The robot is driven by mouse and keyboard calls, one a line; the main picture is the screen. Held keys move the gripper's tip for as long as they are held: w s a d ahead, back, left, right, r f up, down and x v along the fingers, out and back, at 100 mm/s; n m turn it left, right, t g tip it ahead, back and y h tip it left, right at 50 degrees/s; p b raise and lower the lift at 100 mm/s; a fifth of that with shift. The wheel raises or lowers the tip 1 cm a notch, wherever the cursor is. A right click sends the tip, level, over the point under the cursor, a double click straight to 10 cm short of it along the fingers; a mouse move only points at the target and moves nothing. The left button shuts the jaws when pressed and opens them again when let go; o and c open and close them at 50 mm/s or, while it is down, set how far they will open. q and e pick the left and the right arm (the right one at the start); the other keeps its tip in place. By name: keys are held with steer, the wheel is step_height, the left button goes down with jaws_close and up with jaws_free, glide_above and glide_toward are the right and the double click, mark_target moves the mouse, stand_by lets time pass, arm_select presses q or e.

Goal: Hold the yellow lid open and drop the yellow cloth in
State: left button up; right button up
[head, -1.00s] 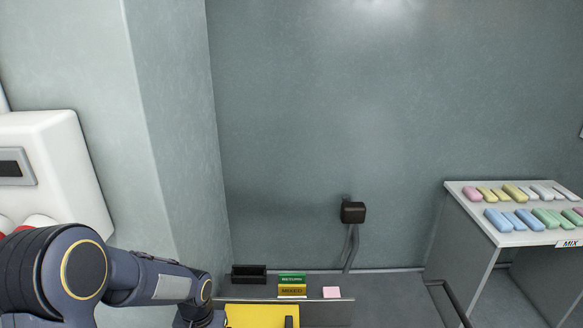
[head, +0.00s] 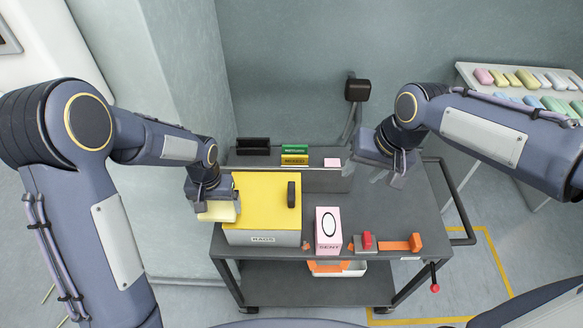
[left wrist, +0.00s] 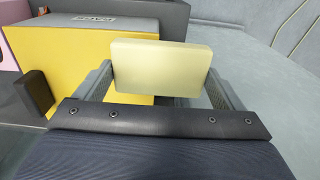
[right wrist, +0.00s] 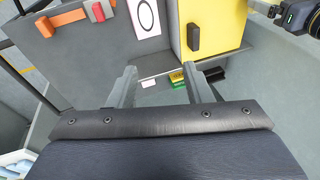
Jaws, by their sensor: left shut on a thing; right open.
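The yellow lid (head: 262,200) lies closed on top of a grey box labelled RAGS (head: 262,238) at the left of the cart, with a dark handle (head: 291,195) on its right part. The lid also shows in the right wrist view (right wrist: 222,25). My left gripper (head: 217,207) is shut on the pale yellow cloth (left wrist: 160,68), a flat block, and holds it beside the box's left edge. My right gripper (head: 385,170) is open and empty above the back right of the cart; its two fingers (right wrist: 158,88) show apart in the right wrist view.
The dark cart top (head: 385,215) holds a pink and white box (head: 328,230), a red block (head: 367,240) and an orange piece (head: 402,245). Green and yellow blocks (head: 294,155) and a black tray (head: 253,146) stand at the back. A side table (head: 470,75) holds several coloured items.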

steer(key=w+a+f+h, duration=0.1)
steer(key=w+a+f, duration=0.45)
steer(key=a, duration=0.25)
arm_select(q)
steer(key=shift+f, duration=0.1)
arm_select(e)
steer(key=n+h, duration=0.1)
steer(key=h, duration=0.1)
glide_toward(291, 190)
steer(key=shift+g, duration=0.4)
steer(key=f, duration=0.3)
steer(key=w+f, duration=0.1)
steer(key=f, duration=0.6)
steer(key=shift+w+d+f, duration=0.15)
steer(key=shift+w+f, duration=0.1)
steer(key=shift+w, duration=0.15)
jaws_close()
arm_select(q)
steer(key=shift+f+b, duration=0.5)
steer(key=shift+b, duration=0.1)
steer(key=shift+f+b, duration=0.55)
arm_select(e)
steer(key=d, duration=1.5)
steer(key=shift+r, duration=0.1)
